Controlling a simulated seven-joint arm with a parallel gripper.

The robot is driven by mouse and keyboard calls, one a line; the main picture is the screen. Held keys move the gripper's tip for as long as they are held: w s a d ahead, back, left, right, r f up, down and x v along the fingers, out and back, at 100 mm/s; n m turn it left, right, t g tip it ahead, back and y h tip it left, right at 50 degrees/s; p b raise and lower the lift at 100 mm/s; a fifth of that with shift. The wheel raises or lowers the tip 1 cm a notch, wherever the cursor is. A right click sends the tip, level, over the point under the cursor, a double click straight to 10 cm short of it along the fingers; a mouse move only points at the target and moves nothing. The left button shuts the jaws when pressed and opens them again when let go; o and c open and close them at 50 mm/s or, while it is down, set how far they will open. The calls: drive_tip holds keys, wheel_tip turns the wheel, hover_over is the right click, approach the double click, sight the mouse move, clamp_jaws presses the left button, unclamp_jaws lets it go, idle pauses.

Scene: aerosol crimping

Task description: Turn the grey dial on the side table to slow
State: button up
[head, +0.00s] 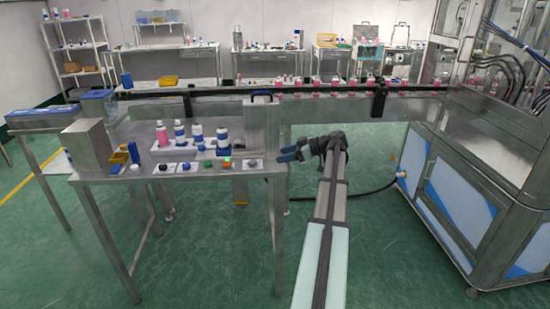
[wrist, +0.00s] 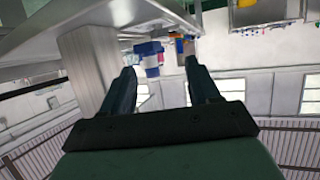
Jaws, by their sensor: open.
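The side table (head: 200,185) stands left of centre in the head view. A row of small controls lies along its front edge. A dark grey knob (head: 252,162) on a pale plate at the right end of the row looks like the grey dial. Its marks and setting are too small to read. My gripper (head: 287,154) is just right of the table's right edge, apart from the knob. In the wrist view my gripper (wrist: 160,68) is open with nothing between its fingers. I cannot make out the dial there.
A metal box (head: 88,144) is at the table's left, and an upright metal panel (head: 262,125) is behind the knob. A conveyor (head: 345,90) runs along the back.

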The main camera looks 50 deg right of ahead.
drive_tip(key=shift+v, duration=0.9)
